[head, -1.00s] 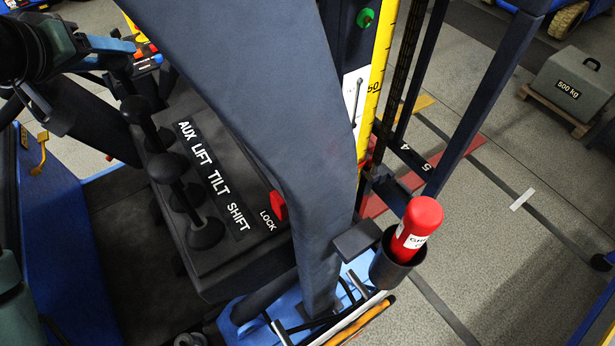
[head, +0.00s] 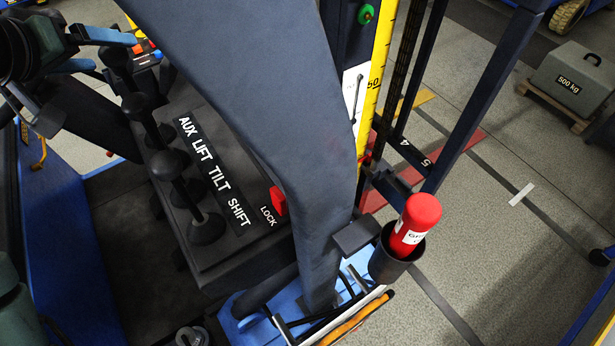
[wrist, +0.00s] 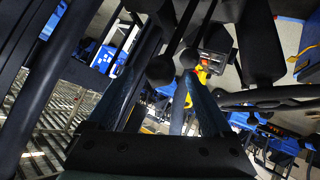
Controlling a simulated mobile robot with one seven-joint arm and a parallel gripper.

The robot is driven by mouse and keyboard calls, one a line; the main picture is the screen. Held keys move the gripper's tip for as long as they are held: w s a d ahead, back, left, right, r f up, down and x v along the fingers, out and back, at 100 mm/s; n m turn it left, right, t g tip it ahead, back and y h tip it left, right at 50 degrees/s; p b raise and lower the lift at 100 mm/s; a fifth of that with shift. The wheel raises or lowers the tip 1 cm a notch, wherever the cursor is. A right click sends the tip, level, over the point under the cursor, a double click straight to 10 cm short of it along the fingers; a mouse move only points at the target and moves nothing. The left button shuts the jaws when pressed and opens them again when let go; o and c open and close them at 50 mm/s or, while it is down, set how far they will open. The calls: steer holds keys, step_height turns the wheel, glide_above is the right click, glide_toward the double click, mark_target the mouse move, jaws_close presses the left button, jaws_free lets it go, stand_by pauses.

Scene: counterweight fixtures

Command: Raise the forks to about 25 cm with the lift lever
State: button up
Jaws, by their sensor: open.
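The lever console (head: 120,205) stands left of centre in the head view, labelled AUX, LIFT, TILT and SHIFT. Several black ball-knob levers rise from it; one knob (head: 170,164) is near its middle, another (head: 136,104) further back. Which knob belongs to LIFT is unclear. My gripper (head: 90,62) is open at the top left, near the back knobs. In the wrist view, my gripper's blue fingers (wrist: 163,98) stand apart, and a black knob (wrist: 160,68) shows between and beyond them, not gripped. The yellow height scale (head: 385,60) shows a 50 mark. The forks are not clearly visible.
A red LOCK switch (head: 278,200) sits on the console's right side. A red cylinder stands in a black holder (head: 392,262) at front right. The dark mast rails (head: 480,100) rise behind it. A 500 kg weight (head: 575,80) rests on a pallet far right.

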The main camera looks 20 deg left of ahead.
steer(key=p+v, duration=0.3)
steer(key=v, duration=0.5)
steer(key=shift+s, duration=0.2)
stand_by(0.6)
